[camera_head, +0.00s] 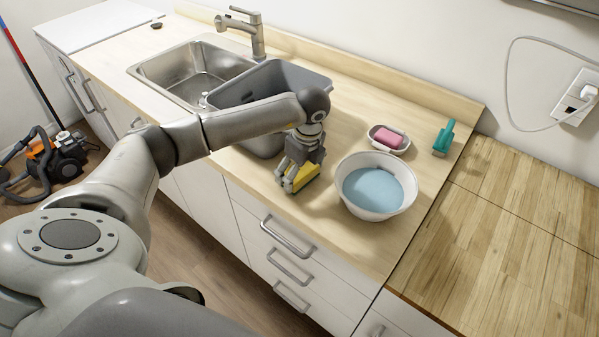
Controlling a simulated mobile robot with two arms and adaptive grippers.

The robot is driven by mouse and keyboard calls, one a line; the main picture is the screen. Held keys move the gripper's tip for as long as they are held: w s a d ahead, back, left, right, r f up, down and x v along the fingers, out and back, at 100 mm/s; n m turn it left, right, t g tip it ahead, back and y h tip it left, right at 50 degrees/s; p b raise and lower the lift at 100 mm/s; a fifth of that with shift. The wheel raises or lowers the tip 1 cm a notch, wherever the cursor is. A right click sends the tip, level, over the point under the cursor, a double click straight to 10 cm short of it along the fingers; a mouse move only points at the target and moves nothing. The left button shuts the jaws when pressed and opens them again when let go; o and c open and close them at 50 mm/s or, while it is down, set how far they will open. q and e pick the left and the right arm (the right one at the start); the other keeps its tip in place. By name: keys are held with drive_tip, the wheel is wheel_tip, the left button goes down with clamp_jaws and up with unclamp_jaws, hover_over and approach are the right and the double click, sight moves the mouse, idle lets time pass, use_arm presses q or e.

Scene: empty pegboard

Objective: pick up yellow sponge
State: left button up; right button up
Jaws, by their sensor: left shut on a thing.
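The yellow sponge (304,178) is on or just above the light wood counter, between the grey tub and the white bowl. I cannot tell whether it touches the counter. My left gripper (291,182) points down over the sponge and is shut on it. The fingers hide the sponge's left part. My right gripper is not in view.
A white bowl of bluish water (372,187) stands just right of the sponge. Behind are a pink soap in a dish (388,139) and a green brush (444,138). A grey tub (262,86) and a metal sink (180,70) lie left. The counter's front edge is close.

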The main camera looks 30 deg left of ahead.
use_arm(q)
drive_tip(key=shift+r, duration=0.3)
wheel_tip(320, 180, up, 2)
drive_tip(key=shift+s+r+b, duration=0.1)
drive_tip(key=shift+r+b, duration=0.05)
drive_tip(key=shift+b, duration=0.8)
drive_tip(key=s+r+b, duration=0.1)
drive_tip(key=s+r, duration=0.1)
drive_tip(key=s+d+r, duration=0.1)
drive_tip(key=s+r, duration=0.1)
drive_tip(key=r, duration=0.1)
drive_tip(key=shift+s+d+r+b, duration=0.15)
drive_tip(key=shift+d+r+b, duration=0.05)
drive_tip(key=shift+b, duration=0.2)
drive_tip(key=s+d+r, duration=0.2)
drive_tip(key=s+r, duration=0.2)
drive_tip(key=s, duration=0.5)
drive_tip(key=shift+d+r, duration=0.2)
drive_tip(key=shift+d, duration=0.15)
